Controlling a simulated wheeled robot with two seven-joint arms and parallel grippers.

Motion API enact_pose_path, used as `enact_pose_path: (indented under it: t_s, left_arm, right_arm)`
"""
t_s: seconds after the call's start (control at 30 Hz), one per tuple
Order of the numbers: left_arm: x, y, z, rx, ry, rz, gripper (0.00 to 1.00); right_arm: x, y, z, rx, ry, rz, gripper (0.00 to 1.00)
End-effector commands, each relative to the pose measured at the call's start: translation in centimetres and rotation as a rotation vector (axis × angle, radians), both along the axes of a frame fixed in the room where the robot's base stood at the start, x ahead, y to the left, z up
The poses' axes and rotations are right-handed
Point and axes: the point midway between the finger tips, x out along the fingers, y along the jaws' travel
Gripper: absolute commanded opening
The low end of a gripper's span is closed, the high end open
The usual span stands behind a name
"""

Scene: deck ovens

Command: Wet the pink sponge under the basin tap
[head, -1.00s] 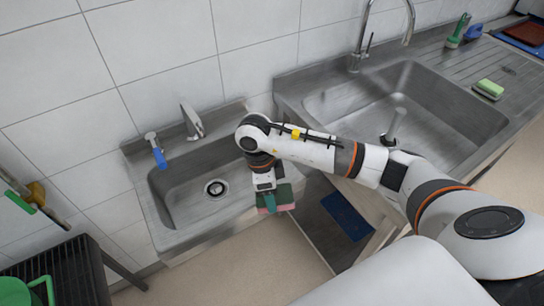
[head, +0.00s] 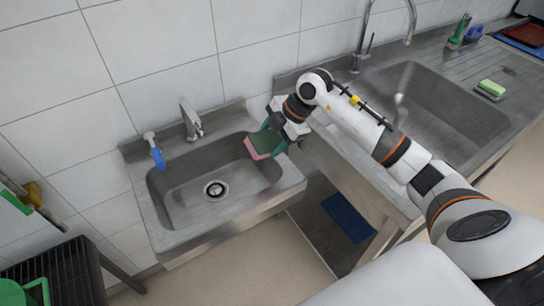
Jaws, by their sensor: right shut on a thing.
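The pink sponge (head: 257,154) has a dark green top layer and hangs tilted over the right side of the small steel basin (head: 168,236). My right gripper (head: 272,140), with teal fingers, is shut on it from the right. The basin tap (head: 191,120) stands at the basin's back edge, left of the sponge and apart from it. No water stream is visible from the tap. The basin's drain (head: 214,189) is in view and uncovered. My left gripper is not in view.
A black rack (head: 60,275) stands at lower left.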

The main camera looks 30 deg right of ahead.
Motion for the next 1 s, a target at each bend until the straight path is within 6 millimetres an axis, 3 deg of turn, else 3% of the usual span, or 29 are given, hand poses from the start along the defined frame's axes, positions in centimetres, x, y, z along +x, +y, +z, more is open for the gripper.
enact_pose_path:
  t_s: [0.1,0.33,0.63,1.0]
  left_arm:
    - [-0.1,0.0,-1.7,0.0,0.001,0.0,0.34]
    - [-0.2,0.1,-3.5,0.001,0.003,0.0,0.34]
    - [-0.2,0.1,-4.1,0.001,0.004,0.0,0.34]
    - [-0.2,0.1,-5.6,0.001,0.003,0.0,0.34]
  right_arm:
    - [0.0,0.0,-2.9,0.003,0.003,-0.019,0.39]
    - [0.0,0.0,-6.4,0.002,0.002,-0.016,0.39]
    - [0.6,0.6,-7.3,0.003,0.0,-0.014,0.39]
    - [2.8,3.4,-8.0,0.002,0.001,-0.013,0.39]
